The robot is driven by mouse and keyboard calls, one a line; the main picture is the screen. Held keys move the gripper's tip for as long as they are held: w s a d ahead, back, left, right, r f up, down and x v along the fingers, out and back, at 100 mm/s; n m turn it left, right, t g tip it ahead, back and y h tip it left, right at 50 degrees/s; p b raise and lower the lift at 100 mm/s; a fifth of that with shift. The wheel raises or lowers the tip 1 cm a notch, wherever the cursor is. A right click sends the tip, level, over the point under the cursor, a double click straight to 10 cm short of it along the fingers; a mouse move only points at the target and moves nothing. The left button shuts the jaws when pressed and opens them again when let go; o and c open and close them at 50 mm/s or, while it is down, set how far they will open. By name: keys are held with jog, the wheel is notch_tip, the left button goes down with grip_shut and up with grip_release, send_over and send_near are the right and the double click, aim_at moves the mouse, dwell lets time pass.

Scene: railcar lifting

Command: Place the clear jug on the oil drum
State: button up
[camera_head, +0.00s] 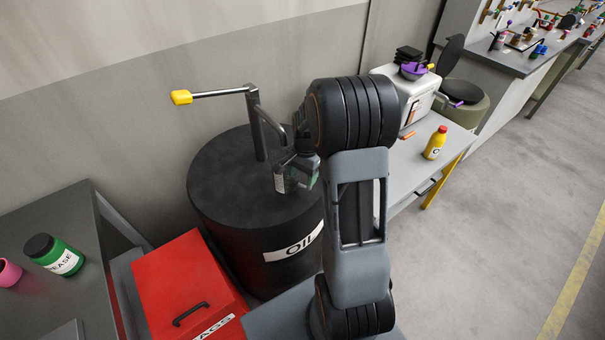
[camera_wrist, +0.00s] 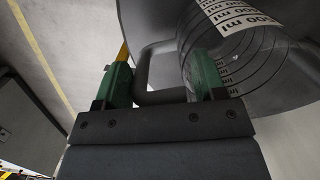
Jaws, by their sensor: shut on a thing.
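The black oil drum (camera_head: 222,190) stands against the wall, with an "OIL" label on its side and a crank pump with a yellow grip (camera_head: 181,97) on its top. My gripper (camera_head: 303,163) is over the right part of the drum top, partly hidden by my arm. It is shut on the clear jug (camera_head: 281,178), which is see-through and hard to make out. In the wrist view the jug (camera_wrist: 240,62) shows its printed ml scale, and the green fingertips (camera_wrist: 160,82) are at its handle side. I cannot tell whether the jug touches the drum top.
A red rags bin (camera_head: 185,280) stands in front of the drum. A bench at left holds a green grease jar (camera_head: 54,254). A table at right bears a yellow bottle (camera_head: 435,143) and a white box (camera_head: 405,90). The drum top's left part is clear.

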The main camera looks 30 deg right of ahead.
jog(key=o, duration=0.8)
jog(key=r, duration=0.4)
jog(key=d+r, duration=0.1)
jog(key=r, duration=0.7)
jog(key=shift+w+d+b, duration=0.15)
jog(key=shift+w+b, duration=0.15)
